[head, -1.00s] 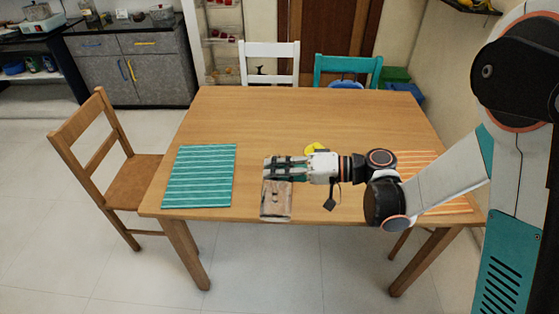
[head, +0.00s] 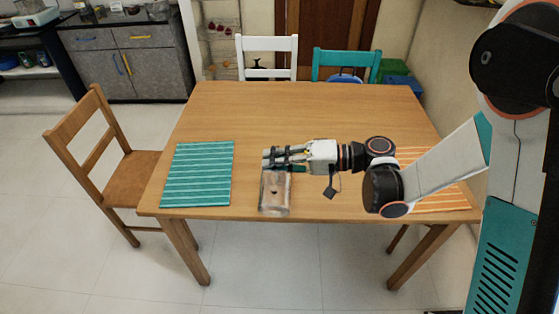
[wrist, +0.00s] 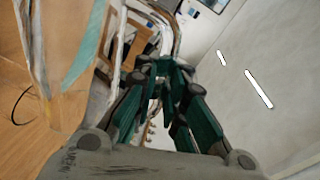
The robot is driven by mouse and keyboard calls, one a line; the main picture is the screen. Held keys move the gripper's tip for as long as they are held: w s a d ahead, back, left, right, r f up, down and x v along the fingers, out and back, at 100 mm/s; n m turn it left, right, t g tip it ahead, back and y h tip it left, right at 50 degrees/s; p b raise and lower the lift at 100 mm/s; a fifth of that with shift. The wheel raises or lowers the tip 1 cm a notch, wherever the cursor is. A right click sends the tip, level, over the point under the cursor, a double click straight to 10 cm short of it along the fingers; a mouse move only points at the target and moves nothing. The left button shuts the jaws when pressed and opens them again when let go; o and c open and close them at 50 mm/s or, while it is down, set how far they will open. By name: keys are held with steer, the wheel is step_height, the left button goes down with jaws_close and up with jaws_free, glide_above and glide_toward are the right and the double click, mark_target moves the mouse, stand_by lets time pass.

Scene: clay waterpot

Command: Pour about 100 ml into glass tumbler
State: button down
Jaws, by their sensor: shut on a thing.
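My gripper (head: 285,158) reaches in from the right over the front of the table, its fingers pointing left. It is shut on a pale, see-through vessel (head: 275,200). The vessel shows just in front of and below the fingers, over the table's front edge area, with a small dark spot in it. In the wrist view the green-padded fingers (wrist: 163,75) come close together, and a large clear surface (wrist: 55,50) fills the left side. I cannot tell its contents or whether it touches the table. No separate glass tumbler can be made out.
The wooden table (head: 300,110) is clear across its back half. A teal striped mat (head: 198,175) lies at left, and an orange striped mat (head: 440,198) lies at right, partly behind my arm. A wooden chair (head: 125,175) stands at left; white (head: 267,44) and teal (head: 345,57) chairs stand behind.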

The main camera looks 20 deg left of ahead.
steer(key=shift+w+a+r+m, duration=0.1)
steer(key=shift+w+r+m, duration=0.2)
steer(key=shift+w, duration=0.25)
steer(key=shift+w+a+r+m, duration=0.1)
steer(key=shift+w+r+m, duration=0.2)
steer(key=shift+w, duration=0.2)
stand_by(1.4)
